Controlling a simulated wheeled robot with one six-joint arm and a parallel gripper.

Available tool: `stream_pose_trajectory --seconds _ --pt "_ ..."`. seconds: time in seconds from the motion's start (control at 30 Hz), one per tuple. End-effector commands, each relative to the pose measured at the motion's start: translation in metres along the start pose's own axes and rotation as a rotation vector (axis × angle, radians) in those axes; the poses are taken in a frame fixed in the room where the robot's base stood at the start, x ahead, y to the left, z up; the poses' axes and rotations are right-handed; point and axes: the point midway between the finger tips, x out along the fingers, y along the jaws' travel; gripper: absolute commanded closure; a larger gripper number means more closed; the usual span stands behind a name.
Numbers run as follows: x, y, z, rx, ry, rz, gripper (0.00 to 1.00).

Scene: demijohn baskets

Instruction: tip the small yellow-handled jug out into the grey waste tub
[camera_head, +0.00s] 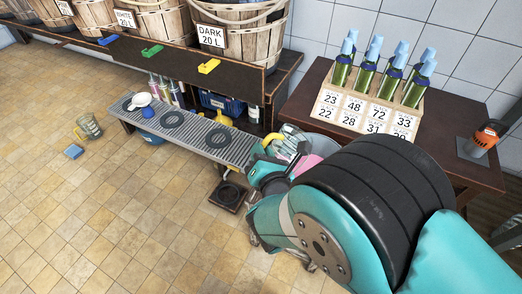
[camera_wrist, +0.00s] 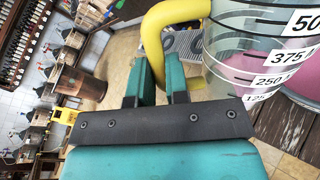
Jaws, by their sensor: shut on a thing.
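The small jug is clear, with a yellow handle and black level marks with white number labels; it fills the upper right of the wrist view (camera_wrist: 235,45). My gripper (camera_wrist: 160,75) is shut on the yellow handle (camera_wrist: 150,35). In the head view my gripper (camera_head: 262,160) and the jug (camera_head: 289,141) are at the right end of the slatted bench, partly hidden by my arm. A pink area (camera_head: 305,164) shows by the jug; I cannot tell whether it is in or behind it. The jug's tilt is unclear.
A grey slatted bench (camera_head: 205,150) with dark rings stands left of my gripper. A dark table (camera_head: 440,130) with a rack of green bottles (camera_head: 365,85) stands to the right. A glass jug (camera_head: 88,127) and blue sponge (camera_head: 73,151) lie on the open tiled floor.

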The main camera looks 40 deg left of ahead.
Motion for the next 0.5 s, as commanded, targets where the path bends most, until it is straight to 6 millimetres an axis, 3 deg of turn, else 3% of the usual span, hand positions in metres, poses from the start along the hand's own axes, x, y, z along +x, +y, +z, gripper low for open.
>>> stream_pose_trajectory --seconds 0.03,0.5 --pt "0.000 0.004 0.008 0.032 0.004 0.001 1.00" --pt "0.001 -0.005 0.031 0.345 0.065 -0.001 1.00"
